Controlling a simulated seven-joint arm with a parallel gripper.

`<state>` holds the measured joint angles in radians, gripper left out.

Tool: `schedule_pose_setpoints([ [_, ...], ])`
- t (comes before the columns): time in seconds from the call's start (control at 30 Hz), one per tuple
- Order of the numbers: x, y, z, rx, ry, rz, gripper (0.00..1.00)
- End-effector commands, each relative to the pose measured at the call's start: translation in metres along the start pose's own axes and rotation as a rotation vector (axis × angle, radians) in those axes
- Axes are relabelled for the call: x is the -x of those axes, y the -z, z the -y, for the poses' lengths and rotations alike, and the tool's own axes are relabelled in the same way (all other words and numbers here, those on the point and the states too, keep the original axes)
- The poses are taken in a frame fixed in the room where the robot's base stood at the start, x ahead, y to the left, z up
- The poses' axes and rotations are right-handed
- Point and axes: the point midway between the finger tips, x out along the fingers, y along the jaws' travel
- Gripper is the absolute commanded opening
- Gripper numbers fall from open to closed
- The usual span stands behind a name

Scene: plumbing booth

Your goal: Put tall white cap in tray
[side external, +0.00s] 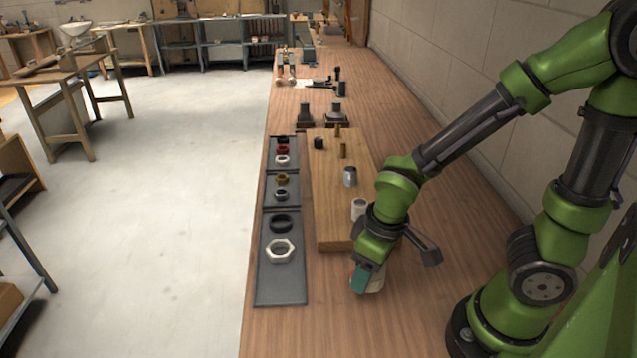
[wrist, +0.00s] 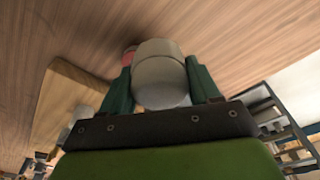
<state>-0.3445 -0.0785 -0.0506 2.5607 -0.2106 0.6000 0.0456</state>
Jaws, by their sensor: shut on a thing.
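My gripper (side external: 366,278) is low over the table, just off the near right corner of the wooden board. Its teal fingers (wrist: 160,64) are shut on a pale white, round cap (wrist: 160,82), one finger on each side. In the side view the cap (side external: 376,284) is mostly hidden behind the fingers. A dark tray (side external: 262,285) lies to the left of the board, holding a black ring (side external: 280,224) and a white hex nut (side external: 280,251). Smaller dark tray sections with rings lie behind it.
The wooden board (side external: 328,225) lies between tray and arm. A white cylinder (side external: 359,208), a grey cylinder (side external: 350,176), brass pieces (side external: 343,151) and a black piece (side external: 318,143) stand on it. A pinkish-red thing (wrist: 129,54) shows beside the cap in the wrist view.

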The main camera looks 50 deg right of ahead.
Motion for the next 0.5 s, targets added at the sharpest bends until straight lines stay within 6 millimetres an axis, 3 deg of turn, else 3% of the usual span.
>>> schedule_pose_setpoints([
  [0.03,-0.007,-0.001,0.013,0.008,-0.001,0.002,0.32],
  [0.1,-0.011,0.001,0.021,-0.024,-0.005,-0.003,0.32],
  [0.33,-0.013,0.017,0.024,-0.133,-0.020,-0.005,0.32],
  [0.5,-0.022,0.053,0.031,-0.139,-0.022,-0.004,0.32],
])
